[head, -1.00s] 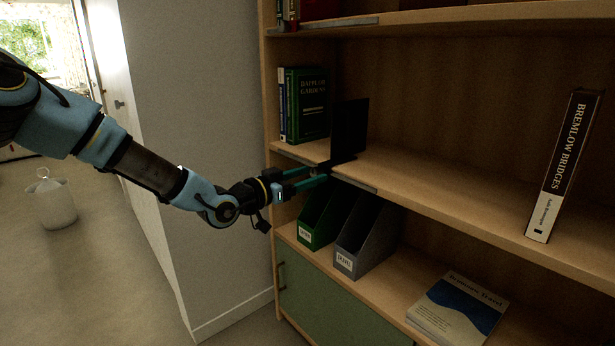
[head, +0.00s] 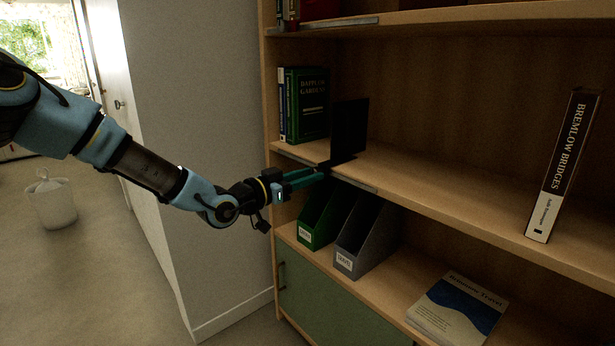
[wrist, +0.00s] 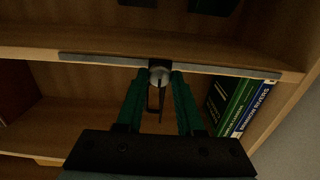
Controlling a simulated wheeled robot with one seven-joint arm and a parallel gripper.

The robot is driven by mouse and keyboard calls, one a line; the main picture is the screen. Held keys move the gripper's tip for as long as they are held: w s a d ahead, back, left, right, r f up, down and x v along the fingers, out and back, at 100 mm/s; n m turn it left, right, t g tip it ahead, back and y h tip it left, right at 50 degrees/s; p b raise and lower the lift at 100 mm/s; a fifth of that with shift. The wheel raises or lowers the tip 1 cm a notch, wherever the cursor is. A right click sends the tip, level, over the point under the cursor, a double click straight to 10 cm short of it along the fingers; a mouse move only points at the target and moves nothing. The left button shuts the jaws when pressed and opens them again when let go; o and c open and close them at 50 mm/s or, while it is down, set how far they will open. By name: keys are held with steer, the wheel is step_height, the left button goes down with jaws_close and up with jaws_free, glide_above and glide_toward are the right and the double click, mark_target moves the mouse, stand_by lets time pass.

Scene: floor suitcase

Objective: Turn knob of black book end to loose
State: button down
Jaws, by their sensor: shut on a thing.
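The black book end (head: 349,128) stands upright on the middle shelf, right of a short row of books, with its base at the shelf's front edge. Its knob (wrist: 158,72), round and greyish, shows in the wrist view below the metal rail (wrist: 100,60). My gripper (head: 321,173) reaches this front edge from the left with its green fingers. In the wrist view my gripper (wrist: 160,80) has one finger on each side of the knob and is shut on it. In the head view the fingertips and dark clamp hide the knob.
Green books (head: 309,103) stand left of the book end. A green file box (head: 317,222) and a grey file box (head: 361,240) are on the shelf below my gripper. The middle shelf between is clear.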

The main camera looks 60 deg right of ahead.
steer(key=shift+n, duration=0.3)
steer(key=shift+n+p, duration=1.2)
steer(key=shift+n, duration=7.4)
steer(key=c, duration=0.5)
jaws_free()
